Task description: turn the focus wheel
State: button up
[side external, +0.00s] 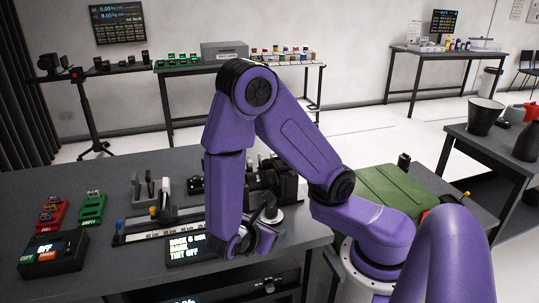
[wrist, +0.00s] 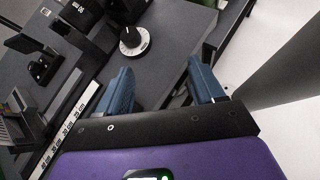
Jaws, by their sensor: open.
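A black knob on a white, marked round dial (wrist: 132,42), which looks like the focus wheel, sits on the dark table at the top of the wrist view. In the side view the dial (side external: 268,216) shows just right of my forearm, partly hidden by it. My gripper (wrist: 158,68) is open, its two blue fingers apart with nothing between them. The dial lies beyond the fingertips, ahead of the left finger, and I see no contact. In the side view my gripper (side external: 250,241) hangs near the table's front edge, with its fingers hard to make out.
A white ruler rail (side external: 150,232) runs along the table, left of my gripper. A small display (side external: 187,248) stands close beside it. Red (side external: 52,214) and green (side external: 91,207) trays and a black box (side external: 52,254) are at the left. Dark equipment (side external: 270,180) stands behind my arm.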

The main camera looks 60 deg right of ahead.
jog(key=w+d+r+m+y, duration=0.3)
jog(key=d+r+m+y, duration=0.2)
jog(key=m, duration=0.7)
jog(key=w+d+r+m+y, duration=0.4)
jog(key=d+m, duration=0.6)
jog(key=m, duration=0.3)
jog(key=shift+r+m+y, duration=0.3)
jog(key=shift+r+y, duration=0.6)
jog(key=shift+y, duration=0.1)
jog(key=shift+a, duration=0.1)
